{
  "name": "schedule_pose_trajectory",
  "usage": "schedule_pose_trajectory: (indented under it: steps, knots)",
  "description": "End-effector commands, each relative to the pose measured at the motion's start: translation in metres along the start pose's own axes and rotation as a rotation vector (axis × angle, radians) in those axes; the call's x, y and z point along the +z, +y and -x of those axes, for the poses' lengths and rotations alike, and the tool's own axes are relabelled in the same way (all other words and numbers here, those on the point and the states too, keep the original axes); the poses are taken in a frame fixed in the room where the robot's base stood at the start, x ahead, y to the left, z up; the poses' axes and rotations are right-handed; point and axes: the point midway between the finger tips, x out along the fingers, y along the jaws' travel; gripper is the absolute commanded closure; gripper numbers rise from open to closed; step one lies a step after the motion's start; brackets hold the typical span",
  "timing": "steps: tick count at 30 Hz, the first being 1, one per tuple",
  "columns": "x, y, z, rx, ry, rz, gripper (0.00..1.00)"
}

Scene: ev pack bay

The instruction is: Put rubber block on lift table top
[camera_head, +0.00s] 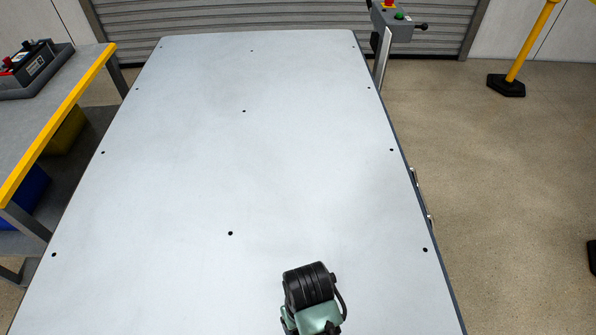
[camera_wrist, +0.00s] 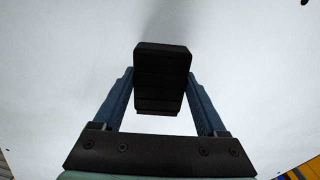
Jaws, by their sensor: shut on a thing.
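The lift table top (camera_head: 240,180) is a large pale grey plate with small dark holes, filling the middle of the head view. The rubber block (camera_wrist: 162,78) is black and ribbed, and sits between the two blue fingers of my gripper (camera_wrist: 160,98) in the wrist view. My gripper is shut on it. In the wrist view the pale top lies behind the block, with a dark shadow beyond it. I cannot tell the gap between block and top. In the head view my arm shows at the bottom, right of centre, and hides the block and the fingers.
A workbench with a yellow edge (camera_head: 60,125) stands at the left, with a battery (camera_head: 28,64) in a tray on it. A control box (camera_head: 396,22) stands at the top's far right corner. A yellow post (camera_head: 530,42) stands on the floor at right. The top is bare.

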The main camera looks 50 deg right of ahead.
Motion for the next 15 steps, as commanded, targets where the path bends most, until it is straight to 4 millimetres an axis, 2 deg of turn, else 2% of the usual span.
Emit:
schedule_pose_trajectory:
  steps: [3,8,15]
  knots:
    - [0.000,-0.001,-0.019,-0.001,-0.001,0.001,0.95]
    - [-0.001,-0.001,-0.033,-0.001,0.000,0.001,0.95]
    - [-0.001,-0.001,-0.066,-0.001,0.001,0.001,0.95]
